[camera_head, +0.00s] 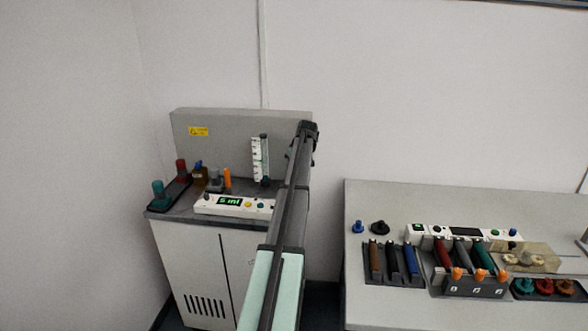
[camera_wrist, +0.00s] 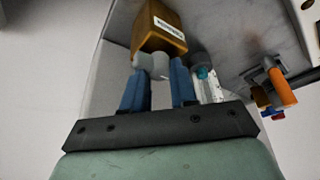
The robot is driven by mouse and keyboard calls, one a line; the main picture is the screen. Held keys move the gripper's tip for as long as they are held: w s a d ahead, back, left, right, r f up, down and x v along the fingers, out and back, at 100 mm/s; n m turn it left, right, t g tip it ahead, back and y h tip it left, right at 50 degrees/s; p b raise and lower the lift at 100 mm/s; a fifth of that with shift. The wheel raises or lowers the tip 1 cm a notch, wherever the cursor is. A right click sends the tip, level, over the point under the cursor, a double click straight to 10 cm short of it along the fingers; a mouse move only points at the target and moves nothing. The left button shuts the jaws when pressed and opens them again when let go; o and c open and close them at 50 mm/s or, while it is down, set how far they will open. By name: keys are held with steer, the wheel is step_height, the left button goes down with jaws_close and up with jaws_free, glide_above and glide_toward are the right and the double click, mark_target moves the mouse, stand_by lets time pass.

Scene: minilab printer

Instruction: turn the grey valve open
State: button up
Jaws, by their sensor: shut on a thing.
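In the wrist view, the grey valve (camera_wrist: 153,60) is a rounded grey piece on a brown block (camera_wrist: 160,25) with a white label. My gripper (camera_wrist: 158,72) has its two blue fingers on either side of the grey valve and is shut on it. The fingers cover part of the grey piece, so its exact angle is hard to read. In the head view my arm reaches up in front of the cabinet, and the gripper and the held valve are hidden behind it.
A white scaled flow tube (camera_head: 260,160) stands close by; it also shows beside the fingers in the wrist view (camera_wrist: 208,86). An orange handle (camera_head: 227,179) is further left. A white panel (camera_head: 233,204) with a green display lies in front. A separate bench (camera_head: 400,200) stands right.

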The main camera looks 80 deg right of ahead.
steer(key=shift+a+m, duration=0.1)
steer(key=shift+m, duration=0.3)
jaws_close()
steer(key=m, duration=0.2)
steer(key=m+g, duration=0.1)
steer(key=shift+w+m+g+h, duration=0.15)
steer(key=shift+m+g+h, duration=0.15)
steer(key=shift+m+h, duration=0.1)
steer(key=m, duration=0.2)
steer(key=m+g, duration=0.1)
steer(key=m, duration=0.1)
steer(key=shift+w+m+g+h, duration=0.1)
steer(key=shift+m+g+h, duration=0.2)
steer(key=m+g, duration=0.1)
steer(key=m, duration=0.3)
steer(key=shift+w+g, duration=0.1)
steer(key=shift+g, duration=0.3)
steer(key=m+g+y, duration=0.1)
steer(key=m, duration=0.3)
steer(key=shift+w+m, duration=0.1)
steer(key=shift+m, duration=0.2)
steer(key=shift+y, duration=0.3)
steer(key=o, duration=1)
jaws_free()
steer(key=shift+c, duration=0.2)
